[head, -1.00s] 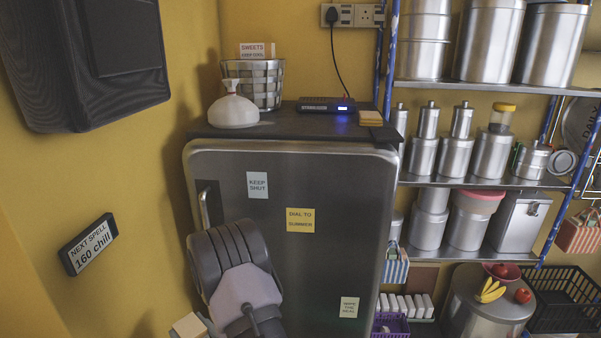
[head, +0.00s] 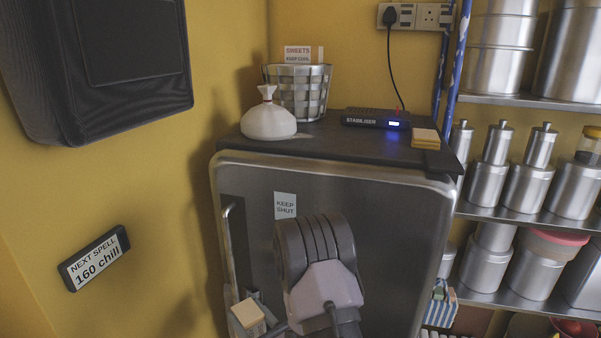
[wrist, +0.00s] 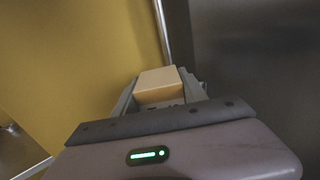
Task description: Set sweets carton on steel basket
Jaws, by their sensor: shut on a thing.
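The sweets carton, a small cream-and-tan box (head: 248,313), is held in my gripper (head: 247,322) low in front of the fridge's left edge. In the wrist view the carton (wrist: 158,86) sits between the two fingers of my gripper (wrist: 160,92), which are shut on it. The steel basket (head: 300,95), woven from shiny bands and open at the top, stands at the back left of the fridge top, above and apart from the carton. A "SWEETS KEEP COOL" card (head: 298,54) shows at its rim. The basket's inside is hidden.
A white tied bag (head: 268,121) stands just in front of the basket and partly covers it. A black stabiliser (head: 376,119) and yellow pads (head: 425,138) lie to the right. The fridge handle (head: 233,250) is near my gripper. Shelves of canisters stand right.

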